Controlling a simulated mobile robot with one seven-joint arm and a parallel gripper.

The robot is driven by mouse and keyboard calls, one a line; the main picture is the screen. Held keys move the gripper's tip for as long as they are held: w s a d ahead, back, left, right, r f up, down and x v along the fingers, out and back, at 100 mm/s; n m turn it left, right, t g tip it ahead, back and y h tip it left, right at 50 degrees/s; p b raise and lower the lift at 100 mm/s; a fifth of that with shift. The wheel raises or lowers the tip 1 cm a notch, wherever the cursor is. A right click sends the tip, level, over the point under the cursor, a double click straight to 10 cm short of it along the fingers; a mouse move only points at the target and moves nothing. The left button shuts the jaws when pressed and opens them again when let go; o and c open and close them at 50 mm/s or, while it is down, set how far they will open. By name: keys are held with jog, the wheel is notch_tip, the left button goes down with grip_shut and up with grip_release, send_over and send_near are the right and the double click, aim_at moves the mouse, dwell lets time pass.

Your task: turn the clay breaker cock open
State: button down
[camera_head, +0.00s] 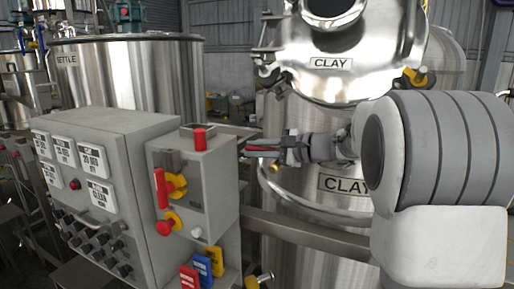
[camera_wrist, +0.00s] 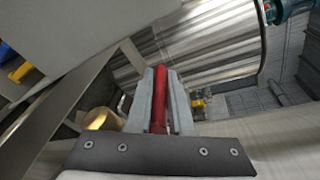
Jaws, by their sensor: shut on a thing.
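In the wrist view a long red handle (camera_wrist: 158,100) lies between the two grey fingers of my gripper (camera_wrist: 161,73), which is shut on it. I take it for the lever of the clay breaker cock. In the head view my gripper (camera_head: 262,146) reaches left in front of the steel CLAY tank (camera_head: 300,235), and a little of the red handle shows at its fingers. A brass-coloured rounded part (camera_wrist: 103,118) shows left of the fingers in the wrist view. The cock's body is mostly hidden, and I cannot tell how far it is turned.
A grey control box (camera_head: 215,185) with red and yellow switches stands left of my gripper. A labelled panel (camera_head: 110,140) with knobs is beside it. A steel rail (camera_head: 310,236) runs below my gripper.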

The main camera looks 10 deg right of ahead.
jog(key=shift+s+n+g+y, duration=0.2)
jog(key=shift+n+g+y, duration=0.1)
jog(key=shift+n, duration=0.1)
jog(key=c, duration=0.8)
grip_release()
jog(key=p+v, duration=0.1)
jog(key=v, duration=1.6)
jog(key=shift+s+d+r, duration=0.1)
jog(key=shift+r, duration=0.05)
jog(key=shift+c, duration=0.2)
